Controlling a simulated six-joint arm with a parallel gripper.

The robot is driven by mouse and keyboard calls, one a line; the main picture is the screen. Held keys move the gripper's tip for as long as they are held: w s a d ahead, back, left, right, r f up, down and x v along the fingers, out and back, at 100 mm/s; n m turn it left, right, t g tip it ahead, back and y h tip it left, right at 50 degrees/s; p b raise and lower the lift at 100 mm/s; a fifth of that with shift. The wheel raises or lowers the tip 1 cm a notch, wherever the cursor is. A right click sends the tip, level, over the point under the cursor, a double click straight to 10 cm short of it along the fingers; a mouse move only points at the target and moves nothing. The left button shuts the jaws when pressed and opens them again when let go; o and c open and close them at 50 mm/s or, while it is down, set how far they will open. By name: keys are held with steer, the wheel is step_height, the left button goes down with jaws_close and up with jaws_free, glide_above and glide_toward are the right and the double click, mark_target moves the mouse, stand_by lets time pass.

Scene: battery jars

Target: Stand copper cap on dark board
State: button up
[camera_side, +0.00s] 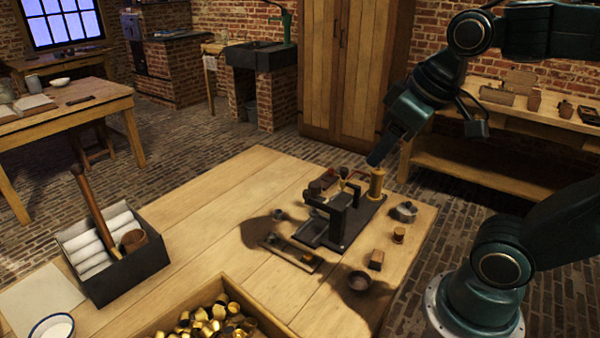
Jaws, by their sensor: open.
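A dark board (362,222) lies on the wooden table and carries a small black press (338,212) and a brass post (376,184) near its back right corner. My gripper (376,160) reaches down from the upper right, its tip close to the top of the brass post. At this size I cannot tell whether it touches the post. The jaws hold nothing that I can make out. Small copper-brown pieces stand right of the board, a round one (399,235) and a blockier one (376,260). I cannot tell which is the copper cap.
A crate (263,316) full of brass and copper cups sits at the front edge. A small dark tray (291,253), a bowl (360,281) and a lidded metal pot (404,211) lie around the board. A dark box (130,272) holds white rolls. The table's back left is clear.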

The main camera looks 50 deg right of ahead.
steer(key=shift+s+a+f, duration=0.25)
steer(key=shift+s+f, duration=0.4)
steer(key=shift+s, duration=0.25)
steer(key=shift+s+a+f, duration=0.2)
steer(key=shift+s+f, duration=0.45)
steer(key=shift+s, duration=0.2)
